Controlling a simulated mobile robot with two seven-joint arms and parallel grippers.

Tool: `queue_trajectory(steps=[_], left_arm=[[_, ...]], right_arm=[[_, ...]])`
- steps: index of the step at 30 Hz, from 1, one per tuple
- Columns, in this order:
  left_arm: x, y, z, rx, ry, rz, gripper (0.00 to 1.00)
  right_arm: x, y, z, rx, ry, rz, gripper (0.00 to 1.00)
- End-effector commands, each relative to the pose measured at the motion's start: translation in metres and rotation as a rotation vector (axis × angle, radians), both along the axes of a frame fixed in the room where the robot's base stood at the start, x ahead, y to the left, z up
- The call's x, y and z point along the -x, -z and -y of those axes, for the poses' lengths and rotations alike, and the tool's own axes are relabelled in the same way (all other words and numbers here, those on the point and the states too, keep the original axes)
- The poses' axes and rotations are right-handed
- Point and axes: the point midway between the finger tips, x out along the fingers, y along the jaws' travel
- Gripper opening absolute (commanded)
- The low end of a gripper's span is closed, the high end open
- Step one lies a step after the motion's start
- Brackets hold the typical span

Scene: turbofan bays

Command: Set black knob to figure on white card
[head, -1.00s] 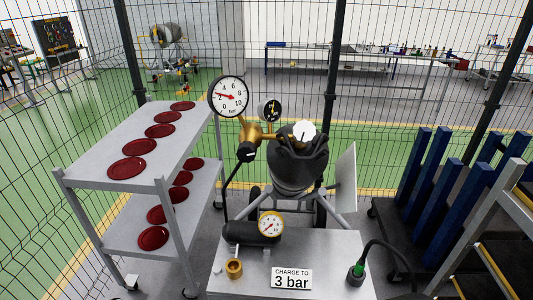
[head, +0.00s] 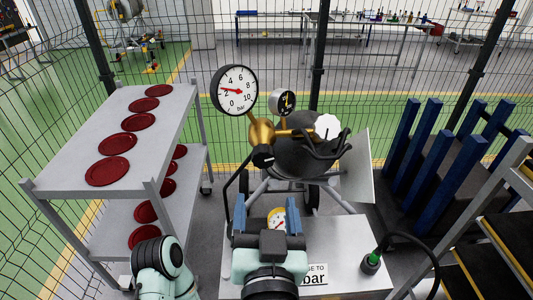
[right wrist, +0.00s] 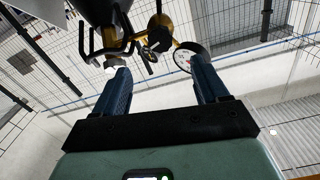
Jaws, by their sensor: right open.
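The black knob (head: 263,156) is on the brass regulator (head: 262,132), below a large white dial (head: 236,90) whose red needle points between 2 and 4. The knob also shows in the right wrist view (right wrist: 158,40), beyond the fingertips. The white card (head: 316,281) on the grey bench is partly hidden by my right gripper; "bar" still shows. My right gripper (head: 266,208) is open and empty, with its blue fingers pointing toward the regulator. It is apart from the knob, nearer to me. My left gripper is not in view.
A dark cylinder (head: 297,140) with a white round top stands behind the bench (head: 345,240). A shelf trolley (head: 75,150) with red discs is on the left. A black hose with a green-ringed end (head: 372,262) and blue uprights (head: 425,150) are on the right. Mesh fencing stands behind.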

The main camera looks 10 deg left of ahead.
Motion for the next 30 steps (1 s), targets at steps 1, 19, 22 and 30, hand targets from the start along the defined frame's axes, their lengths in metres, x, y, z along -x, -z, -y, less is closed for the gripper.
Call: queue_trajectory(steps=[1, 19, 22, 30], left_arm=[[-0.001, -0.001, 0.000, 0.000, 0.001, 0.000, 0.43], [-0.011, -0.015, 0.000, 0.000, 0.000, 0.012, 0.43], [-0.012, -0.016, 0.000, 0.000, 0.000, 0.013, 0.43], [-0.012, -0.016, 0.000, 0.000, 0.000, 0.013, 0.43]], right_arm=[[-0.006, 0.000, -0.002, 0.002, 0.002, 0.000, 0.73], [-0.112, 0.000, -0.032, 0.004, 0.002, 0.003, 0.73], [-0.119, 0.000, -0.034, 0.002, 0.001, 0.003, 0.73], [-0.122, 0.000, -0.036, 0.002, -0.001, 0.001, 0.73]])
